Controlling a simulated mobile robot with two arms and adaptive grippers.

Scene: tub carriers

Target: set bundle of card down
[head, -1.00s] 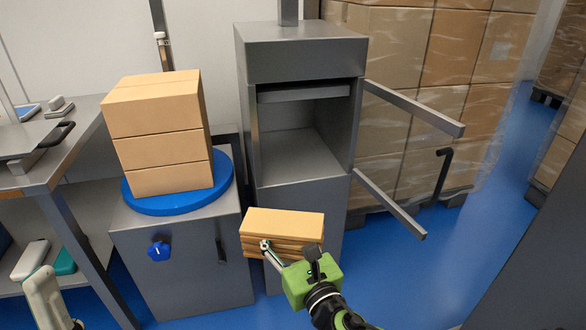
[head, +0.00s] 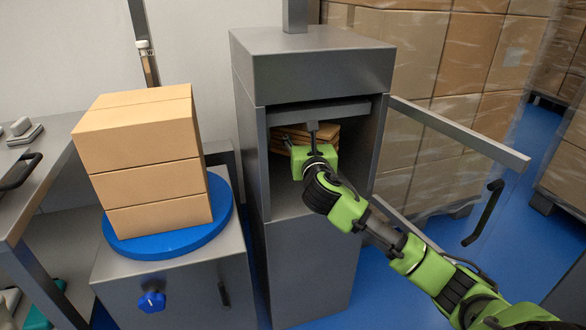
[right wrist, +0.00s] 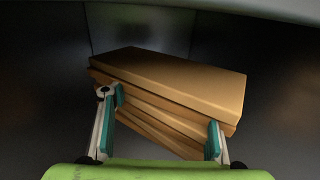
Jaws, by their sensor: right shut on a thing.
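The bundle of card (head: 290,133), a stack of several flat tan pieces, is inside the open chamber of the grey machine (head: 312,70). My right gripper (head: 300,150) reaches into the chamber and is shut on the bundle. In the right wrist view the bundle (right wrist: 175,80) sits between the two teal-padded fingers of my right gripper (right wrist: 165,120), slightly askew. The chamber is dark there, and I cannot tell whether the bundle touches its floor. In the head view my arm hides part of the bundle. My left gripper is not in view.
A plate (head: 318,112) hangs at the chamber's top, close above the bundle. Grey bars (head: 460,135) stick out on the machine's right. Stacked boxes (head: 150,165) stand on a blue turntable (head: 165,242) to the left. Wrapped cartons (head: 420,60) stand behind.

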